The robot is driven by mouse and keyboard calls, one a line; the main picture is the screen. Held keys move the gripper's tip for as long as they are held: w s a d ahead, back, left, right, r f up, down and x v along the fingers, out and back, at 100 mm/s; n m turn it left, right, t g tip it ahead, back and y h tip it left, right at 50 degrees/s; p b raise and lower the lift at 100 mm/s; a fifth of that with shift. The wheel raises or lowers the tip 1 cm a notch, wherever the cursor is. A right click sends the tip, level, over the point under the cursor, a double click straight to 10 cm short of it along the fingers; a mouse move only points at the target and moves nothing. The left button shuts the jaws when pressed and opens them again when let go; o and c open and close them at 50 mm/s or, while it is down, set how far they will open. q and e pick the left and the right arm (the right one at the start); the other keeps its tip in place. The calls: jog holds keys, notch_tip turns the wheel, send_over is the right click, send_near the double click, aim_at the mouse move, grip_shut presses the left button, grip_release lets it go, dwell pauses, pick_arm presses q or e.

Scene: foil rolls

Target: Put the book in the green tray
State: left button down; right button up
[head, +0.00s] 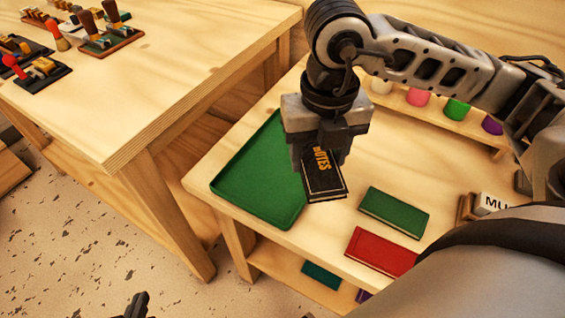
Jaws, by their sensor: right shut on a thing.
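A black book with orange lettering that reads as "NOTES" (325,186) hangs below my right gripper (320,158), which is shut on it. The gripper hides the book's upper part. The green tray (243,178) lies on the wooden table, at its left end. The book appears at the tray's right edge in the picture, partly in front of it. I cannot tell its exact height above the table. The part of the tray that shows is empty. A dark tip of my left gripper (137,306) shows at the bottom edge, away from the table; its jaws are not clear.
A green book (394,211) and a red book (381,251) lie on the table right of the tray. Colored cylinders (456,109) stand on a rack at the back. A lettered block (494,203) is at right. Another table (150,75) holds tool-like items at left.

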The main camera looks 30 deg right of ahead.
jog(key=m, duration=0.1)
jog(key=d+m, duration=0.1)
jog(key=m, duration=0.1)
jog(key=shift+s+d+f, duration=0.15)
jog(key=shift+s+d, duration=0.05)
jog(key=shift+s, duration=0.1)
jog(key=shift+w+f+m, duration=0.1)
jog(key=shift+w+m, duration=0.2)
jog(key=shift+w, duration=0.05)
jog(key=w+f, duration=0.3)
jog(key=w, duration=0.5)
send_over(282, 162)
jog(key=f, duration=0.3)
jog(key=s+f, duration=0.1)
jog(key=f, duration=0.1)
jog(key=shift+f, duration=0.3)
jog(key=shift+w+f, duration=0.5)
jog(key=shift+f, duration=1.55)
